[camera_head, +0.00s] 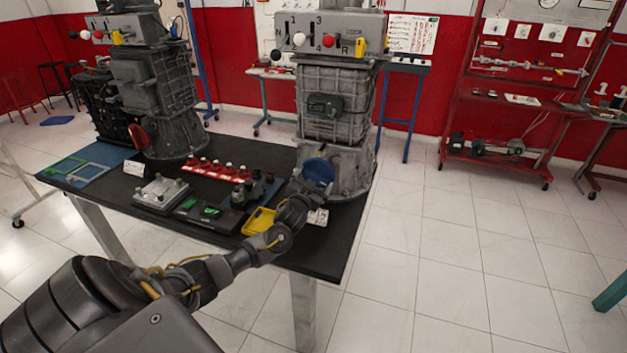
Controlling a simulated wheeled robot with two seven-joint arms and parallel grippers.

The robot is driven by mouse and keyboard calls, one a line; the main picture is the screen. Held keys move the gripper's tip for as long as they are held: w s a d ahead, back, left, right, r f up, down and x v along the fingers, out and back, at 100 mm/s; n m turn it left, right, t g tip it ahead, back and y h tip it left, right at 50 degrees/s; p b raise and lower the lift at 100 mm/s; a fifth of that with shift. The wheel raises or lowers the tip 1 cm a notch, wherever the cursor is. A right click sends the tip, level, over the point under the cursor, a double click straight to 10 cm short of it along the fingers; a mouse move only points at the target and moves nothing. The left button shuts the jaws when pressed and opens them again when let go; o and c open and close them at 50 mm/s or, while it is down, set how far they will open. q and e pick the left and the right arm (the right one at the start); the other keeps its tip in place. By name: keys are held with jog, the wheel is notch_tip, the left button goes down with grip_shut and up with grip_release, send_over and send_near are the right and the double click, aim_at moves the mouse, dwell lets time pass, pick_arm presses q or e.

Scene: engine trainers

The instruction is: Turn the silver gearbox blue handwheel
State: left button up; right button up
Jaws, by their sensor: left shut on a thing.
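The silver gearbox (340,105) stands upright at the right end of the black table. Its blue handwheel (319,171) is low on its front face. My left arm reaches in from the lower left, and my left gripper (306,183) is at the lower left of the handwheel, shut on its rim. The fingertips are small and partly hidden by the wrist. My right gripper is not in view.
The black table (318,258) carries a red strip of knobs (212,168), a metal plate (160,194), a yellow device (258,220) and a darker gearbox (155,95) with a red handwheel (138,136). Floor to the right is clear.

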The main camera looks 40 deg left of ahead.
pick_arm(q)
jog(key=m+p, duration=0.1)
jog(key=m, duration=0.4)
jog(key=shift+d, duration=0.1)
jog(key=m+p, duration=0.1)
jog(key=m, duration=0.3)
jog(key=shift+f+m, duration=0.1)
jog(key=shift+m, duration=0.3)
jog(key=m+p, duration=0.1)
jog(key=m, duration=0.3)
jog(key=shift+m+p, duration=0.3)
jog(key=m+p, duration=0.1)
jog(key=m, duration=0.3)
jog(key=shift+f, duration=0.2)
jog(key=shift+m, duration=0.3)
jog(key=o, duration=0.7)
jog(key=shift+c, duration=0.2)
